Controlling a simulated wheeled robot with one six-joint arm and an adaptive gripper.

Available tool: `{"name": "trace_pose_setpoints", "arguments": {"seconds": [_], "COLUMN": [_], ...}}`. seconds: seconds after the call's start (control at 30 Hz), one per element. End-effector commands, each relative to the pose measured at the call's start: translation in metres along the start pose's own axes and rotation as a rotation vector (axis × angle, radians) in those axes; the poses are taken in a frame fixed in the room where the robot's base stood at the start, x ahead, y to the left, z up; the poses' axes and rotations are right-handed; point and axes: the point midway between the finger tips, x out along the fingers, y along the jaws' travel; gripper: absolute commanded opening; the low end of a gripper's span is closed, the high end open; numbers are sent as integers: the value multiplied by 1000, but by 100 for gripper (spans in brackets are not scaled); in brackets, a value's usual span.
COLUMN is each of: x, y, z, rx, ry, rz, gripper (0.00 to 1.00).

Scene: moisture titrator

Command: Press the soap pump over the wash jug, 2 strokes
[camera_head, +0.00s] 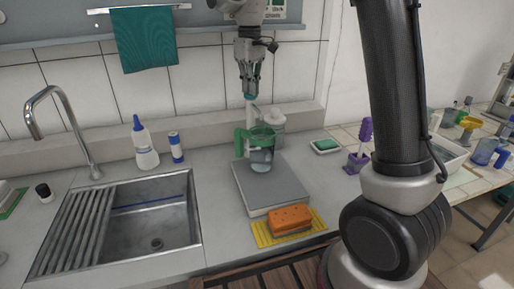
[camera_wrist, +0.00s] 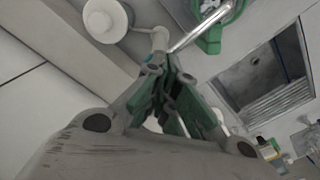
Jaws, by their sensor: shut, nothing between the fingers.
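The wash jug (camera_head: 261,160), clear with a green rim and handle, stands on a grey slab. Its green handle (camera_wrist: 211,42) also shows in the wrist view. The pale soap pump (camera_head: 251,110) stands upright behind the jug, mostly hidden by it. In the wrist view its silvery spout (camera_wrist: 200,30) reaches over the jug. My gripper (camera_head: 250,93) points down directly above the pump head, its fingers shut and empty. In the wrist view the fingertips (camera_wrist: 165,66) are close to the pump top; I cannot tell whether they touch it.
A pale round canister (camera_head: 273,119) stands right beside the pump. The grey slab (camera_head: 270,196) holds the jug. An orange sponge (camera_head: 290,218) lies in front on a yellow cloth. The sink (camera_head: 150,235) is at left, with a white bottle (camera_head: 145,150) behind it.

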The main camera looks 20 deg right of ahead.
Motion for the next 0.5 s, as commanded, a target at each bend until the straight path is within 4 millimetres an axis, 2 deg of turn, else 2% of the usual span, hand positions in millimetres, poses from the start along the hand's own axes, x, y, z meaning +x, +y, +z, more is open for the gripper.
{"name": "trace_pose_setpoints", "arguments": {"seconds": [0.17,0.5], "x": [-2,-23], "y": [0,0], "z": [0,0], "rx": [0,0], "ry": [0,2], "rz": [0,0], "gripper": [0,0]}}
